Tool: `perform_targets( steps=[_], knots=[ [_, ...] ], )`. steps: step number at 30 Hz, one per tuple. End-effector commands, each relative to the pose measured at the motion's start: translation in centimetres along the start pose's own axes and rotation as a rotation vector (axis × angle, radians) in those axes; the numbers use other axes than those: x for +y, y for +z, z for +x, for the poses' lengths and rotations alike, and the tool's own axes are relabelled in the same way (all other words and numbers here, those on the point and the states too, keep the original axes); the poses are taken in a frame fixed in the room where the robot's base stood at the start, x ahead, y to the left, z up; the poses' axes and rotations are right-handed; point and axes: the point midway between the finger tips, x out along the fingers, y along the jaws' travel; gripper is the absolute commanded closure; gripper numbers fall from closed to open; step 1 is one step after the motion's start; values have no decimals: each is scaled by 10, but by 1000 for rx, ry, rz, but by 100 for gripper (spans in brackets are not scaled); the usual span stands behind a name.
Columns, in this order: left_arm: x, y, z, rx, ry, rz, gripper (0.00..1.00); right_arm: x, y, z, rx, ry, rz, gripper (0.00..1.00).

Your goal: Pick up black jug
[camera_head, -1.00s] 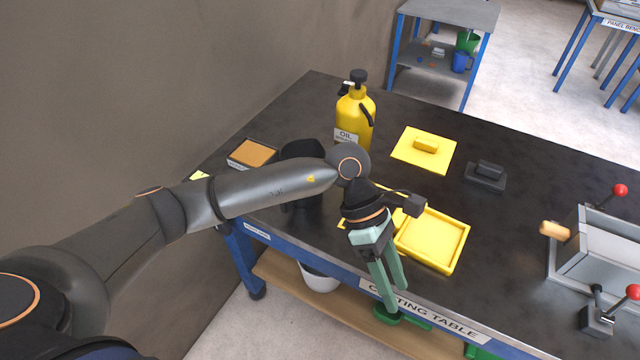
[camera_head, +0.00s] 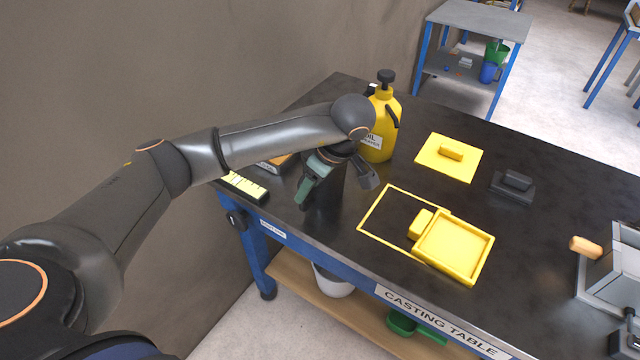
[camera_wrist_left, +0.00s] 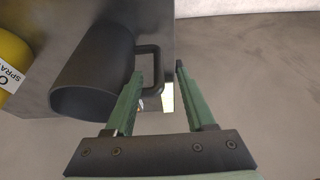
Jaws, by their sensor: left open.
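The black jug (camera_head: 325,192) stands on the dark table top near its left end, partly hidden behind my left gripper and wrist in the head view. In the left wrist view the jug (camera_wrist_left: 92,75) shows its open rim, and its handle (camera_wrist_left: 150,72) is on its right side. My left gripper (camera_head: 303,197) is open at the jug. In the left wrist view the fingers of the gripper (camera_wrist_left: 158,75) lie on either side of the handle's outer bar; I cannot tell whether they touch it. My right gripper is not in view.
A yellow oil sprayer (camera_head: 380,125) stands right behind the jug. Yellow trays and frames (camera_head: 455,245) lie to the right, with a black block (camera_head: 513,185) beyond. A wall runs along the left.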

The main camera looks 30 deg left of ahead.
Motion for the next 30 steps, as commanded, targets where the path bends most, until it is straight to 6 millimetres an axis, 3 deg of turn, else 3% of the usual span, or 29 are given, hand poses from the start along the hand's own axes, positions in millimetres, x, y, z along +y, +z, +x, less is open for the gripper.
perform_targets(
  steps=[5, 13, 22, 30],
  knots=[
    [0, 0, 12, -1, -4, -1, 45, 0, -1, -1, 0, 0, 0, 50],
    [1, 2, 50, -2, -3, -1, 45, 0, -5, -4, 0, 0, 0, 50],
    [2, 2, 56, -1, 1, 0, 45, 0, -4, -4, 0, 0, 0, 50],
    [2, 2, 56, -2, 1, 0, 74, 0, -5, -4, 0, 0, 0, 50]
  ],
)
